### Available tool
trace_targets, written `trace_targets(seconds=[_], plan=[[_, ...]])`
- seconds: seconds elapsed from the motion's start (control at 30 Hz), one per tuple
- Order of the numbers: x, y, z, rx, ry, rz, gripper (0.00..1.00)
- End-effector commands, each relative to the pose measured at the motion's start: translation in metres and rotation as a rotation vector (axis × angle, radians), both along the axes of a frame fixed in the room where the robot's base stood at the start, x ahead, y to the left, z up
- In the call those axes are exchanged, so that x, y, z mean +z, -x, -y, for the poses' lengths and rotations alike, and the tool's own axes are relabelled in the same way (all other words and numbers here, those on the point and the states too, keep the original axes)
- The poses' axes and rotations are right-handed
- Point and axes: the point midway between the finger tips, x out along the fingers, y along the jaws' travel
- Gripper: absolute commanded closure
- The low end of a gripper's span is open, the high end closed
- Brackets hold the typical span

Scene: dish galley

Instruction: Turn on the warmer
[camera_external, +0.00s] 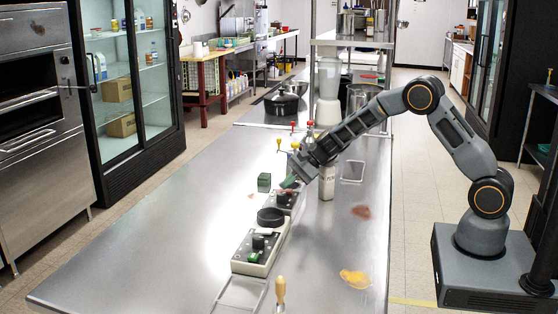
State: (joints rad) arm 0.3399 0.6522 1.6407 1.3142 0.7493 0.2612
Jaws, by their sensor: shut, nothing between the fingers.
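A pale control box (249,267) with a dark knob and a green part on top stands on the steel counter. A similar box (284,205), also with dark and green parts, stands farther back, and a round black disc (270,217) lies between the two. I cannot tell which of these is the warmer. My gripper (291,178) reaches in from the right and is shut and empty. It is at the green part of the farther box; I cannot tell whether it touches it. The arm hides part of that area.
A green block (264,182) is left of my gripper. A wooden-handled tool (280,291) and wire frame (240,294) are at the front. A black pot (281,104) is farther back. The counter's left side is clear.

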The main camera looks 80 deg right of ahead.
Motion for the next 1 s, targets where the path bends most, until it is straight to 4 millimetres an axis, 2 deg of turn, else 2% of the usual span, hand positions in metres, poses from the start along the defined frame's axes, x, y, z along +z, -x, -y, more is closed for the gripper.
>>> trace_targets(seconds=[0.27, 1.0], plan=[[-0.002, 0.001, 0.0, 0.0, 0.0, -0.006, 1.0], [0.013, 0.003, 0.0, -0.001, 0.0, -0.003, 1.0]])
